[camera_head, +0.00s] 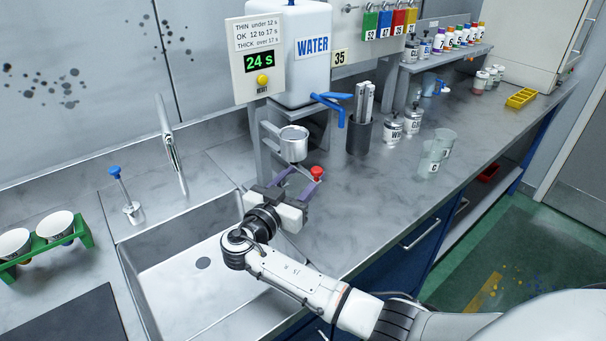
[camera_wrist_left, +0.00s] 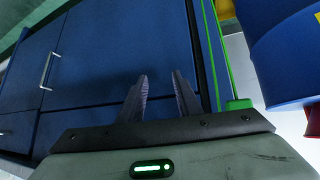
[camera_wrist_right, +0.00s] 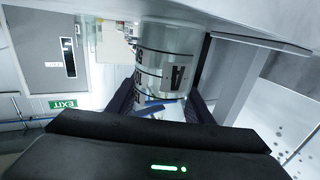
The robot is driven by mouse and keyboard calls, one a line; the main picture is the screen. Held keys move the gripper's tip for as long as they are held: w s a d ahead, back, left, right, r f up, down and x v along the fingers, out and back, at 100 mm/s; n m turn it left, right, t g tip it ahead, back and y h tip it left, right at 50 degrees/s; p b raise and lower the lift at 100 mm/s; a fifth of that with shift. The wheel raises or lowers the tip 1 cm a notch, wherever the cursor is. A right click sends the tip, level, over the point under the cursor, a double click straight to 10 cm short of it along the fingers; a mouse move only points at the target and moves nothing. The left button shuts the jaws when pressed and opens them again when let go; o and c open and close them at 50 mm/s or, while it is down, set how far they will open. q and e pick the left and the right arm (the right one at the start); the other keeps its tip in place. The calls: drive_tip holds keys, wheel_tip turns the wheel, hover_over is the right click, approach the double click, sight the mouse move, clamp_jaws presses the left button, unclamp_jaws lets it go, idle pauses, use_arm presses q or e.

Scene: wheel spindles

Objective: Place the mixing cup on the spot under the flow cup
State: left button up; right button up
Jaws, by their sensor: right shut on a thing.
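The metal flow cup (camera_head: 293,143) sits in its stand in front of the water tank. My right gripper (camera_head: 296,182) is below it, over the counter behind the sink. In the right wrist view, that gripper (camera_wrist_right: 160,103) is shut on a clear mixing cup (camera_wrist_right: 170,50) marked A. The cup's far end is close to a grey surface; I cannot tell whether they touch. In the head view the cup is hard to make out between the fingers. In the left wrist view my left gripper (camera_wrist_left: 162,95) is open and empty, facing blue cabinet fronts.
A red knob (camera_head: 317,173) stands just right of the right gripper. The sink (camera_head: 190,270) lies left. A clear cup marked C (camera_head: 437,150), a dark holder with rods (camera_head: 360,135) and labelled cans (camera_head: 392,130) stand to the right. A timer (camera_head: 258,62) reads 24 s.

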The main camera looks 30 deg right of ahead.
sight(288, 194)
drive_tip(key=shift+f, duration=0.1)
drive_tip(key=o, duration=0.8)
drive_tip(key=shift+o, duration=1.1)
drive_tip(key=shift+a, duration=0.15)
drive_tip(key=b+v, duration=0.3)
drive_tip(key=v, duration=0.7)
drive_tip(key=shift+s+a, duration=0.15)
drive_tip(key=shift+a, duration=0.05)
drive_tip(key=shift+s+a+b, duration=0.3)
drive_tip(key=shift+a, duration=0.3)
